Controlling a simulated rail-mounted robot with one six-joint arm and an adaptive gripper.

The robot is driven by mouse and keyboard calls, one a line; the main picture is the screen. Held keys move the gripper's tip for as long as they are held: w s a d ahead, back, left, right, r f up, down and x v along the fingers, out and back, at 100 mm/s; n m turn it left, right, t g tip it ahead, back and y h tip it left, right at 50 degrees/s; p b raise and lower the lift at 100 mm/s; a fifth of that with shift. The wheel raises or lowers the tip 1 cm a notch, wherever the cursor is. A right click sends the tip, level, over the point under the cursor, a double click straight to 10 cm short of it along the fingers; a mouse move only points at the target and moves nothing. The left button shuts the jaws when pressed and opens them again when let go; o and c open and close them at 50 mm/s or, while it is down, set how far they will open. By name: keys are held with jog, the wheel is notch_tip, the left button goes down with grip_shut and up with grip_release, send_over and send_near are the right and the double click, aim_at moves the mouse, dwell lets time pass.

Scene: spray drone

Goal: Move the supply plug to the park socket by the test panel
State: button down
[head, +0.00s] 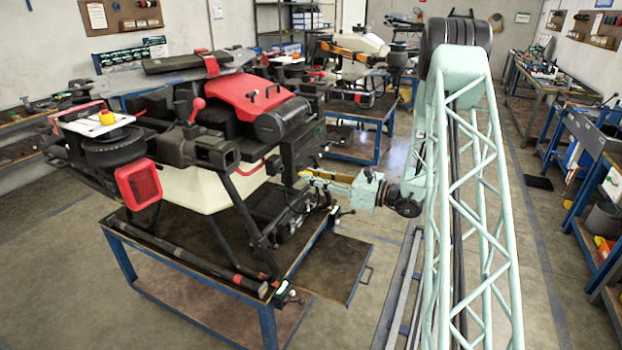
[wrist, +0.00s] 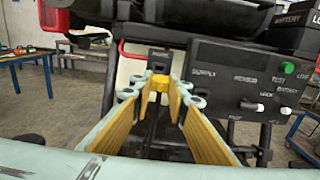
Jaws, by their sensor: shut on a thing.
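A dark block (wrist: 159,59) stands right behind the plug. I cannot tell whether the plug sits in it or only in front of it.
The large drone (head: 190,185) with a red cover stands on a blue-framed bench (head: 185,270). A dark landing-gear leg (head: 245,225) is near my gripper. Open floor (head: 350,315) lies right of the bench.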

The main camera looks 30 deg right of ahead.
jog(key=shift+s+a, duration=0.1)
jog(key=shift+a, duration=0.05)
dwell(0.6)
jog(key=shift+b+x, duration=0.35)
jog(key=shift+x, duration=2.45)
jog(key=shift+b+x, duration=0.6)
jog(key=shift+x, duration=0.75)
dwell(1.9)
jog(key=c, duration=2.4)
grip_release()
jog(key=shift+a, duration=0.1)
